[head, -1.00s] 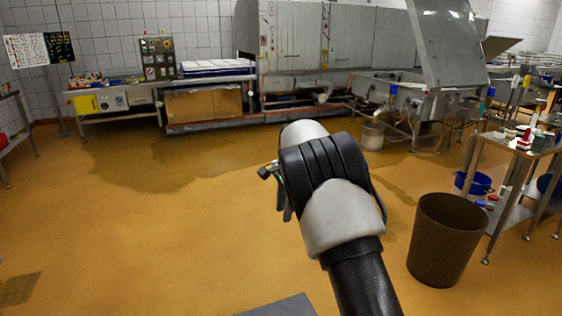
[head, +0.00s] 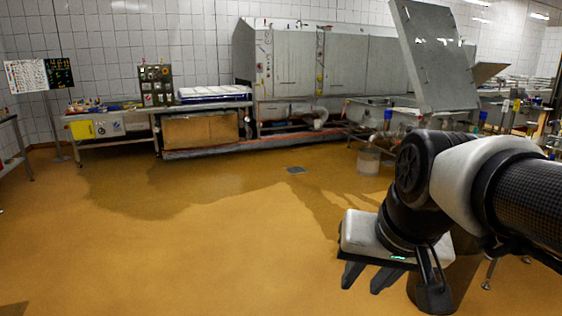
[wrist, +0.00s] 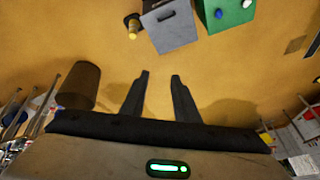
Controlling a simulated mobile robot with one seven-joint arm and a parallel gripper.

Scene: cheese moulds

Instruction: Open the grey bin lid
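A grey box with a dark slot in its face (wrist: 172,30) shows at the top of the wrist view; it looks like the grey bin, its top partly cut off by the frame edge. I cannot tell where its lid edge lies. My gripper (wrist: 160,74) is open and empty, its two dark fingers apart over bare floor, with the grey box beyond the fingertips and not touching. In the head view my gripper (head: 364,283) hangs low at the lower right, pointing down; the grey bin is not in that view.
A green box (wrist: 226,12) with blue and white round parts stands right of the grey one, and a yellow-black item (wrist: 132,26) left of it. A brown bin (wrist: 78,86) is at the left, partly behind my gripper in the head view (head: 462,282). The floor is open at left.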

